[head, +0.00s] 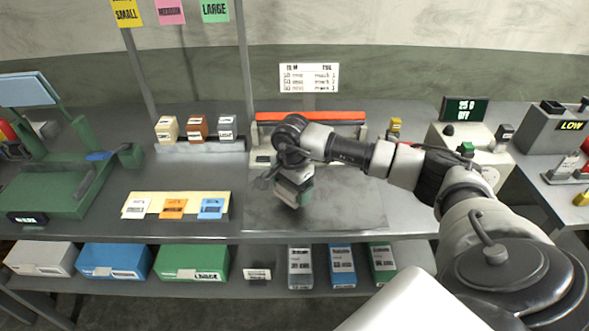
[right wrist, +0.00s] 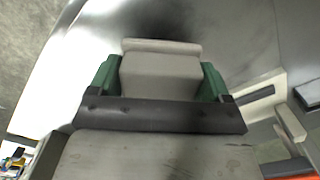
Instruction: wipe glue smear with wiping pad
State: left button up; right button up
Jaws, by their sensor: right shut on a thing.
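My right gripper (head: 295,190) is shut on a pale block-like pad, the wiping pad (right wrist: 160,75), above the grey metal plate (head: 350,205) on the bench. In the right wrist view the pad sits between the two green fingers of the gripper (right wrist: 160,80). Whether the pad touches the plate cannot be told. A dark blurred patch shows on the plate beyond the pad; I cannot tell whether it is shadow or smear. No glue smear can be clearly made out. My left gripper is not in view.
An orange-red bar (head: 310,116) lies behind the plate. Colored cards (head: 172,207) lie left of it. Small labelled boxes (head: 197,128) stand at the back. A green machine (head: 60,170) is at left, a white device (head: 465,150) at right.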

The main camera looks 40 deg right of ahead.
jog(key=shift+w+a+r+p, duration=0.15)
jog(key=shift+r+p, duration=0.1)
jog(key=shift+r, duration=0.2)
jog(key=shift+s+a+r+p, duration=0.1)
jog(key=shift+a+r+p, duration=0.1)
jog(key=shift+r, duration=0.7)
jog(key=shift+d+r+p, duration=0.2)
jog(key=shift+r+p, duration=0.6)
jog(key=shift+r, duration=0.6)
jog(key=shift+a, duration=0.1)
